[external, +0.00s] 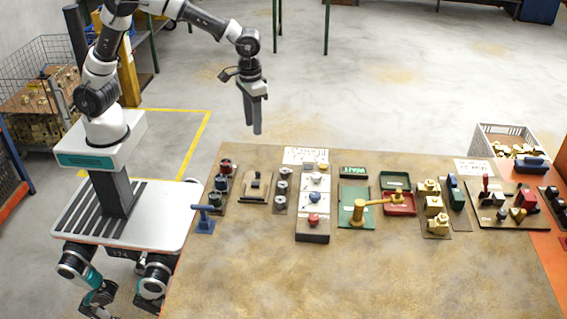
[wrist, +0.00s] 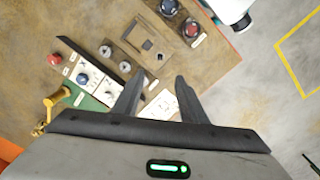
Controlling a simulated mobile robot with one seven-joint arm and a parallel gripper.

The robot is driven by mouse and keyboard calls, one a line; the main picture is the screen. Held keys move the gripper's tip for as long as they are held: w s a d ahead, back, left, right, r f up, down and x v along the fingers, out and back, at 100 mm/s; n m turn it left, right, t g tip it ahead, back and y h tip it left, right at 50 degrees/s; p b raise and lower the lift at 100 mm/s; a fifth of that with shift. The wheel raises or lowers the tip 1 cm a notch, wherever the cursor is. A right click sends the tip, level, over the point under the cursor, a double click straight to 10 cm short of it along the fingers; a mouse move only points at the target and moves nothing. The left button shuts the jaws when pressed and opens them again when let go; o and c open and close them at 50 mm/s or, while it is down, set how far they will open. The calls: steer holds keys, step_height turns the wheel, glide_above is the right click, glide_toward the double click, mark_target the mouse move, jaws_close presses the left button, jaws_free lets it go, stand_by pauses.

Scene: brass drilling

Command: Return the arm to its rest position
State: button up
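My gripper (external: 252,114) hangs from my arm, pointing down, in the air over the far left part of the bench in the external view. It touches nothing there. In the wrist view its two dark fingers (wrist: 154,97) stand apart with a clear gap between them. Nothing is held between them. The arm is raised and bent, reaching from its column on the left out toward the bench.
The bench front is clear.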

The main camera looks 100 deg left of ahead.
steer(key=s+d+r+m+t+p, duration=0.1)
steer(key=s+r+m+t+p, duration=0.15)
steer(key=s+r, duration=0.75)
steer(key=s+d+r+m+t+p, duration=0.1)
steer(key=s+r+m+t, duration=0.4)
steer(key=s, duration=1)
step_height(320, 180, down, 27)
steer(key=g+b, duration=0.2)
steer(key=b, duration=2.6)
steer(key=shift+f+n+b, duration=0.15)
steer(key=shift+n+b, duration=0.25)
steer(key=shift+n, duration=0.05)
